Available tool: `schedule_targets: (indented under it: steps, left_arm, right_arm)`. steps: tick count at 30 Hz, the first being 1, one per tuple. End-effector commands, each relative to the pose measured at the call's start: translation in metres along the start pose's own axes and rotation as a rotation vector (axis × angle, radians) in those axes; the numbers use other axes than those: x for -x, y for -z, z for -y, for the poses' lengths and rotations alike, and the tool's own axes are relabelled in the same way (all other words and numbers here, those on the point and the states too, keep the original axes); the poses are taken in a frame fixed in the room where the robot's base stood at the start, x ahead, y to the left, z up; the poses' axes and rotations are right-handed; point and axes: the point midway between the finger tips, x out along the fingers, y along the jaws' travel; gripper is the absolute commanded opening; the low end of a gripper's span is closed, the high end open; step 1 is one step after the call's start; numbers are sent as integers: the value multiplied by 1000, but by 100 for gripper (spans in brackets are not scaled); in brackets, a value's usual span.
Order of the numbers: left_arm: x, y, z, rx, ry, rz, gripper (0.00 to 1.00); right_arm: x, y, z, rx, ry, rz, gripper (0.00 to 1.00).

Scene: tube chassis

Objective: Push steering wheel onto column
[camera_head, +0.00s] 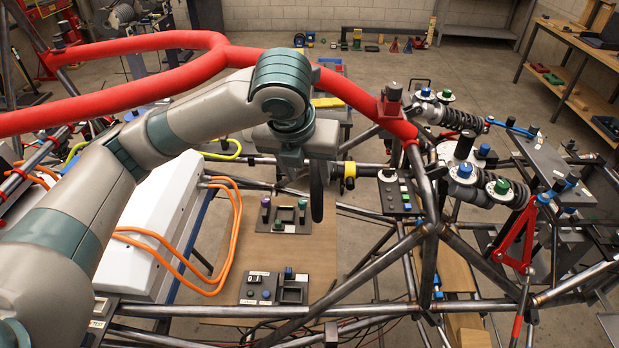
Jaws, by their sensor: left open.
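The dark steering wheel (317,196) shows nearly edge-on, upright, in the middle of the head view. The steering column (365,172), with a yellow collar (349,175), is just right of the wheel and roughly level with it. I cannot tell whether the wheel is seated on the column or only touches its end. My left gripper (307,165) is at the upper part of the wheel, on its left side, with its fingers open. The gripper hides the wheel's upper part and some of its hub. My right gripper is not in view.
Bare metal chassis tubes (385,243) surround the column. Switch panels (284,217) sit on the board below. A white box (155,225) with orange cables lies left. Shock absorbers (478,178) are at right.

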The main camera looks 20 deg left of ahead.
Motion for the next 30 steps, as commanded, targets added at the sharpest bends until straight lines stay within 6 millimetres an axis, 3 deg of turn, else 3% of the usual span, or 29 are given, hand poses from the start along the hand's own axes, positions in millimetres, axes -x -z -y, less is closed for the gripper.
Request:
schedule_targets:
  steps: [11,30]
  left_arm:
    - [-25,1,0,2,-1,-5,44]
    - [-127,0,0,3,-1,-5,44]
  right_arm:
    - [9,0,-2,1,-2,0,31]
    - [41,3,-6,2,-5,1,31]
